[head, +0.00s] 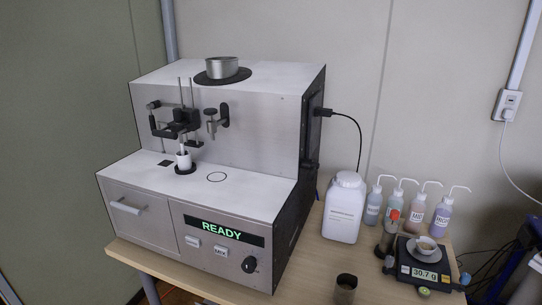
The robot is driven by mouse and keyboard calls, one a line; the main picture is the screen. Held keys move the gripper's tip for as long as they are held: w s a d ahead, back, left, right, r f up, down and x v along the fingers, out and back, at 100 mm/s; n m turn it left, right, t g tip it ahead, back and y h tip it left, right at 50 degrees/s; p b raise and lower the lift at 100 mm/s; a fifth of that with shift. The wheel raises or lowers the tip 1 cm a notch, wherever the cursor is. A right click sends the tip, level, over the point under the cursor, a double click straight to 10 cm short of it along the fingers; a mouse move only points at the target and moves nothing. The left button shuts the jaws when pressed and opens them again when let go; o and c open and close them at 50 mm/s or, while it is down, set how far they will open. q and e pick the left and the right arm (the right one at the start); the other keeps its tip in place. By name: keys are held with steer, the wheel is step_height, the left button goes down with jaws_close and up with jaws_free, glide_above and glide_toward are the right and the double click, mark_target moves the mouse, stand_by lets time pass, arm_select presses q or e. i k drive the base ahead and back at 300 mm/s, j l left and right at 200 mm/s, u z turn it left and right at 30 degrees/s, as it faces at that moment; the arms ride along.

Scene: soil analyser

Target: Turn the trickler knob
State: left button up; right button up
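The scale reads 30.7 g and carries a small dish (425,246). My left gripper is not in view. Dark parts with a blue piece (466,279) at the right, near the scale, may belong to my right gripper, but its fingers cannot be made out. No gripper is seen touching the trickler.
The soil analyser (215,170) shows READY and has a black dial (250,264). A white jar (344,208) and several wash bottles (415,210) stand behind the trickler. A dark cup (345,288) stands at the table's front. Bare table (318,262) lies between analyser and scale.

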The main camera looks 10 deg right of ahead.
mark_target(394, 215)
steer(key=z, duration=1.3)
